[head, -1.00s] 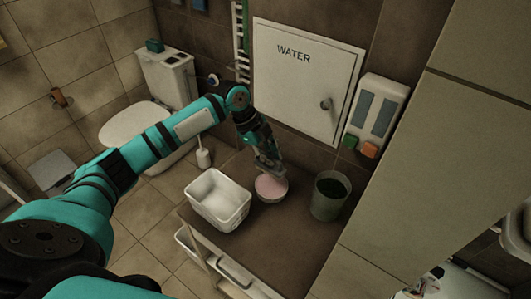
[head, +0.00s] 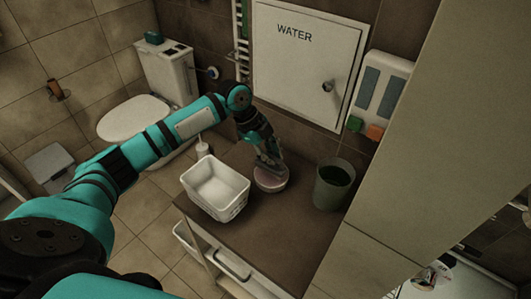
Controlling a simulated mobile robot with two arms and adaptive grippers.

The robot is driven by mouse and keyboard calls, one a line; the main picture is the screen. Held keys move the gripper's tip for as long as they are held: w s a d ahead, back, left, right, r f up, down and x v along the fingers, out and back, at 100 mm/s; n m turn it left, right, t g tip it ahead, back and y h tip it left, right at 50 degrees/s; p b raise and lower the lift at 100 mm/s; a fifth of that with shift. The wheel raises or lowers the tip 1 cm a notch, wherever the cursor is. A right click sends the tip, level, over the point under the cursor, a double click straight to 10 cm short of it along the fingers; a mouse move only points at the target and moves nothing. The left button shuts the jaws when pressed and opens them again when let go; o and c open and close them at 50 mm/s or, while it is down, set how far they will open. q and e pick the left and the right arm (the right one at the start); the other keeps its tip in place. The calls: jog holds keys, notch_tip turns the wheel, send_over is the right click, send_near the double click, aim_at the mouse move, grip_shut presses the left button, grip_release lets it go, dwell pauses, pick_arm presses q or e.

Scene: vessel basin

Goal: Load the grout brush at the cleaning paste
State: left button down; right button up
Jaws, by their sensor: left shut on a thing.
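A small bowl (head: 271,183) with pink paste stands on the brown counter top, between a white basket and a grey-green bucket. My left gripper (head: 268,158) comes down over the bowl and is shut on the grout brush (head: 270,166), a small dark shape at the bowl's rim. The brush is mostly hidden by the fingers, and I cannot tell whether it touches the paste. The gripper covers much of the pink paste. My right gripper is not in view.
The white basket (head: 216,190) stands close left of the bowl. The bucket (head: 333,184) with dark content stands to its right. A white WATER hatch (head: 303,70) and a dispenser (head: 380,95) are on the wall behind. The counter front (head: 275,250) is clear.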

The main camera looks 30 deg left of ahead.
pick_arm(q)
jog(key=shift+d, duration=0.1)
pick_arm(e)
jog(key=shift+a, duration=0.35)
pick_arm(q)
jog(key=shift+f, duration=0.15)
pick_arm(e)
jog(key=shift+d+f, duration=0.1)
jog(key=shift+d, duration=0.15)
pick_arm(q)
jog(key=shift+f, duration=0.3)
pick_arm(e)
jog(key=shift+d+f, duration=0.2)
pick_arm(q)
jog(key=shift+f, duration=0.15)
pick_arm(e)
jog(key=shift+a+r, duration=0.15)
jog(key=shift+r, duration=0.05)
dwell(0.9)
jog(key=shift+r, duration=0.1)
pick_arm(q)
notch_tip(320, 180, up, 2)
jog(key=shift+r+p, duration=0.1)
jog(key=shift+p, duration=0.85)
notch_tip(320, 180, up, 5)
jog(key=p, duration=0.4)
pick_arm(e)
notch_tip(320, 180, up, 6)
